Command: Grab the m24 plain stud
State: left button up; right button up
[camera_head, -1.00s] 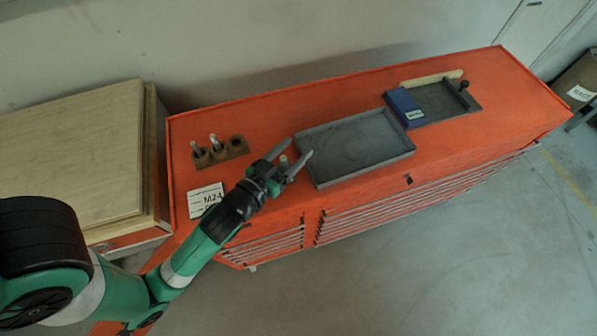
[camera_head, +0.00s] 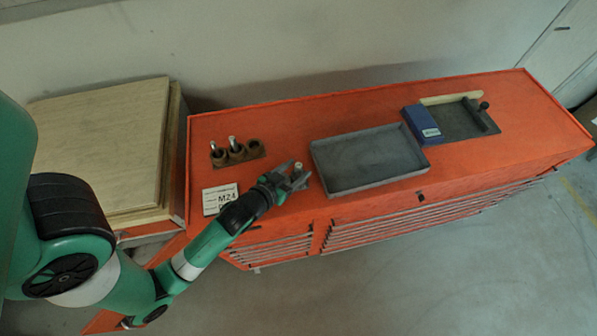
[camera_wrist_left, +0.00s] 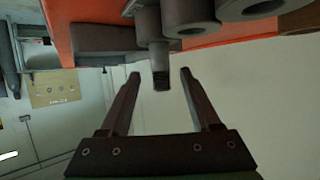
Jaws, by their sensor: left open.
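A wooden holder (camera_head: 238,154) on the orange bench has two light metal studs standing in its left and middle places; its right place looks empty. A white card (camera_head: 220,198) marked "M24" lies in front of it. My left gripper (camera_head: 299,170) is right of the holder, near the bench's front edge, and is open. A small pale piece shows at its fingers, too small to identify. In the left wrist view, a stud with a dark threaded end (camera_wrist_left: 160,74) sticks out from a grey cylinder, lying between the open fingertips with gaps on both sides. My right gripper is out of view.
A grey tray (camera_head: 367,188) lies right of the left gripper. In the left wrist view, grey round pieces with holes (camera_wrist_left: 190,30) sit close beside the stud.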

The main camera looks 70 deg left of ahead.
pick_arm(q)
jog(key=x, duration=0.5)
jog(key=shift+s, duration=0.1)
grip_shut()
jog(key=shift+r, duration=0.1)
